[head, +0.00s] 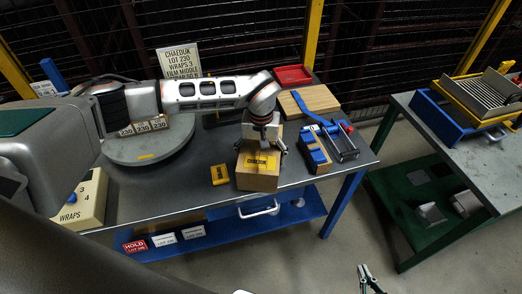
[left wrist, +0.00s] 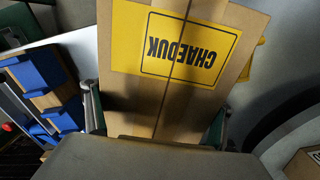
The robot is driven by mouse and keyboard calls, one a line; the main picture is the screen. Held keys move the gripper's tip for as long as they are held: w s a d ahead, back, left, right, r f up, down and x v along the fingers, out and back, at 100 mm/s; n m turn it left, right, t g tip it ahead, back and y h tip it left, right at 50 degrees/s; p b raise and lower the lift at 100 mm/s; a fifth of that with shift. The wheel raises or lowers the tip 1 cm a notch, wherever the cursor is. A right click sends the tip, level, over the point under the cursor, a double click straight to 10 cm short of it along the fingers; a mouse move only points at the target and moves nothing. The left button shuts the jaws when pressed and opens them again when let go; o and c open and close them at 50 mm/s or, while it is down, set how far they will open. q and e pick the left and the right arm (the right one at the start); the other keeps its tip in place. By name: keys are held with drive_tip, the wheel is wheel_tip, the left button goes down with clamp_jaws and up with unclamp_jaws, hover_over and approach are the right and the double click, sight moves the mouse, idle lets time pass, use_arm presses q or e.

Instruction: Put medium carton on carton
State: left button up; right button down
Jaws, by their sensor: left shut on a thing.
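A brown carton (head: 258,182) with a yellow CHAEDUK label stands near the front edge of the grey table. My left gripper (head: 262,140) reaches down onto it from above. In the left wrist view the labelled carton (left wrist: 185,95) lies between the two fingers, and the gripper is shut on it. I cannot tell whether a second carton is under it or hidden behind the gripper. Several small cartons (head: 142,128) with 230 labels stand on a round grey turntable (head: 150,150) at the left. My right gripper (head: 370,279) is at the bottom edge, away from the table; its jaw opening is unclear.
A yellow block (head: 220,175) lies just left of the carton. Blue holders (head: 315,153), a blue-handled tool (head: 340,140), a wooden board (head: 310,100) and a red tray (head: 293,76) are to the right and behind. A second table (head: 440,140) stands at the right.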

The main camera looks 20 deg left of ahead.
use_arm(q)
drive_tip(key=shift+w, duration=0.1)
idle(0.3)
drive_tip(key=o, duration=2.1)
drive_tip(key=shift+f, duration=0.15)
